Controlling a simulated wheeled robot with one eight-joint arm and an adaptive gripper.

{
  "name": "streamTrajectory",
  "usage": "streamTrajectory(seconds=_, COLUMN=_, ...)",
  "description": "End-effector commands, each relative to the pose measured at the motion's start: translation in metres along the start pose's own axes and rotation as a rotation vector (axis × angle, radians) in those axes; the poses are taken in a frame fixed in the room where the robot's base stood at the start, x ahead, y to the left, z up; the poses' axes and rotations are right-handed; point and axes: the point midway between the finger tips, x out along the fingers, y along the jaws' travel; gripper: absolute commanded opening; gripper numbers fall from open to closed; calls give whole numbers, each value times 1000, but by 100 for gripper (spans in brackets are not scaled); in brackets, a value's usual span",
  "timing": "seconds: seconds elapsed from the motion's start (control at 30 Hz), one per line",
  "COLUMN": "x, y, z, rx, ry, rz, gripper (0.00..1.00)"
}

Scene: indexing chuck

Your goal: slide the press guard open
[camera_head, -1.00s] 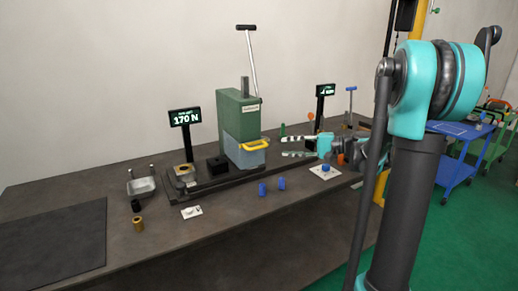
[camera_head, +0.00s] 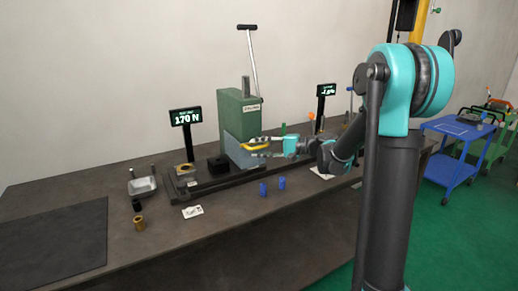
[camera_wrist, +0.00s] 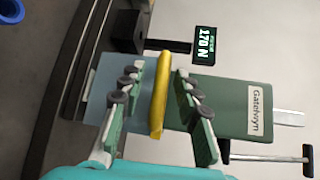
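The green press (camera_head: 238,108) stands on the bench, with a blue-grey guard panel (camera_head: 232,150) over its lower front. A yellow handle (camera_head: 246,147) is fixed to the guard. My gripper (camera_head: 256,146) is at the handle, coming from the right, with one finger above and one below it. In the wrist view the yellow handle (camera_wrist: 159,95) lies between the two open fingers of my gripper (camera_wrist: 157,88), with a gap on each side. The guard (camera_wrist: 105,85) and the press body (camera_wrist: 228,105) show behind it. How deep the handle sits between the fingers is hard to tell.
A display reading 170 N (camera_head: 186,117) stands left of the press. A black block (camera_head: 217,164) sits on the dark base rail (camera_head: 215,183). Two blue cylinders (camera_head: 281,183) stand in front. A metal tray (camera_head: 142,186) is at left; the front bench is mostly clear.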

Motion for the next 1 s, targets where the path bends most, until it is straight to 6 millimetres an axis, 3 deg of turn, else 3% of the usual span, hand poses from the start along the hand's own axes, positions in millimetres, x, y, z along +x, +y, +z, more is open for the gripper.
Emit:
streamTrajectory(seconds=0.07, x=0, y=0, z=0, rx=0, ry=0, rz=0, gripper=31)
streamTrajectory(seconds=0.33, x=0, y=0, z=0, rx=0, ry=0, rz=0, gripper=0)
streamTrajectory(seconds=0.77, x=-1, y=-3, z=0, rx=0, ry=0, rz=0, gripper=0)
streamTrajectory(seconds=1.0, x=-7, y=-42, z=6, rx=0, ry=0, rz=-1, gripper=0)
